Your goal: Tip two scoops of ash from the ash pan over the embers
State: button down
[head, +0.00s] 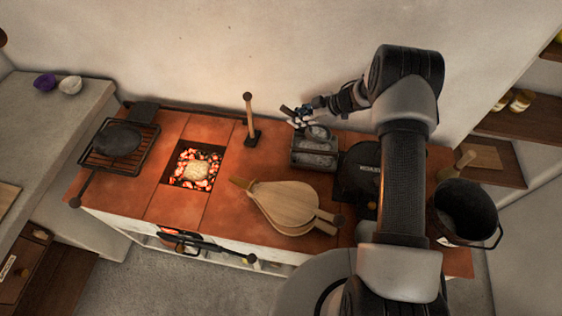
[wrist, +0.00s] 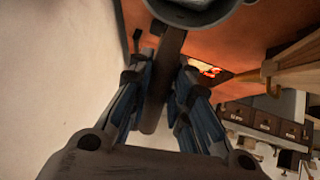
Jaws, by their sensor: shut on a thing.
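My gripper (head: 303,112) is shut on the dark handle of a scoop, which runs between the fingers in the wrist view (wrist: 158,95). The scoop's round grey bowl (head: 318,132) is over the ash pan (head: 313,164), at its back part. I cannot tell whether the bowl touches the ash or what it holds. The ash pan is a grey rectangular box with grey ash inside. The embers (head: 186,181) glow red and orange in a square pit left of the pan. A pale mound (head: 197,168) lies on their middle. Some embers also show in the wrist view (wrist: 208,71).
An upright wooden-handled tool (head: 250,118) stands between pit and pan. Bellows (head: 285,207) lie in front. A dark lidded box (head: 359,178) is right of the pan, a dark bucket (head: 466,212) farther right. A grate with a dark pan (head: 117,140) lies left. The wall is close behind.

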jog(key=shift+s+r+h+p, duration=0.1)
jog(key=shift+r+h+p, duration=0.9)
jog(key=shift+r+p, duration=1.35)
jog(key=shift+f+p, duration=0.4)
jog(key=shift+p, duration=0.15)
notch_tip(320, 180, up, 8)
jog(key=h+p, duration=0.2)
jog(key=p, duration=1.1)
jog(key=shift+f+g+h, duration=0.15)
jog(key=shift+g+h, duration=0.15)
jog(key=shift+h, duration=0.1)
jog(key=shift+a, duration=0.1)
